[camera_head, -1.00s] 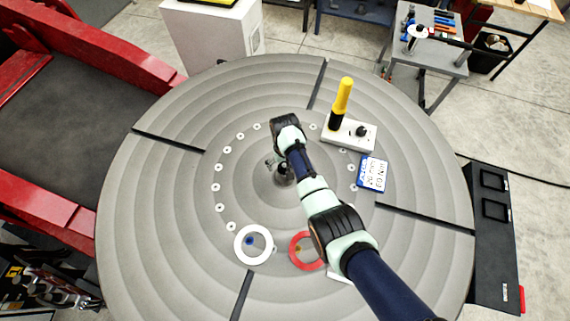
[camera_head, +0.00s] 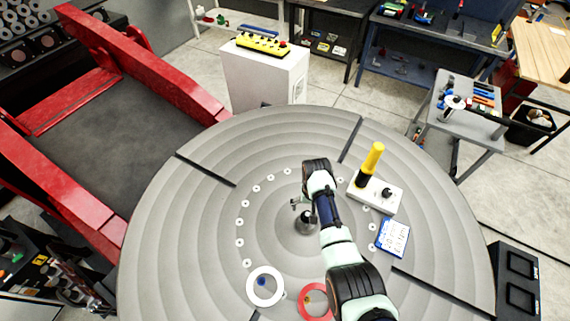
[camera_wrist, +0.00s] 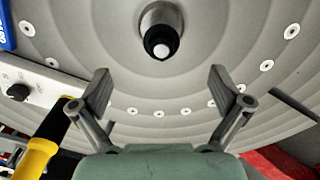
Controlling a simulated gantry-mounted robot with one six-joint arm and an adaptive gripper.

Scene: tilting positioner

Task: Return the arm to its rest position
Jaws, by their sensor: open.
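My arm reaches in from the lower right over the round grey table (camera_head: 190,230) in the head view. My gripper (camera_head: 298,204) is small there and hangs over the middle of the table, partly hidden by the wrist. In the wrist view my gripper (camera_wrist: 160,88) has its two fingers wide apart with nothing between them. A dark round post with a white tip (camera_wrist: 162,42) stands at the table centre, beyond the fingertips; in the head view it shows just below the gripper (camera_head: 306,224).
A yellow-handled tool (camera_head: 370,163) stands on a white block (camera_head: 385,199) right of the wrist. A blue-and-white card (camera_head: 393,238), a white ring (camera_head: 251,288) and a red ring (camera_head: 304,300) lie on the table. Red beams (camera_head: 150,60) flank the left.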

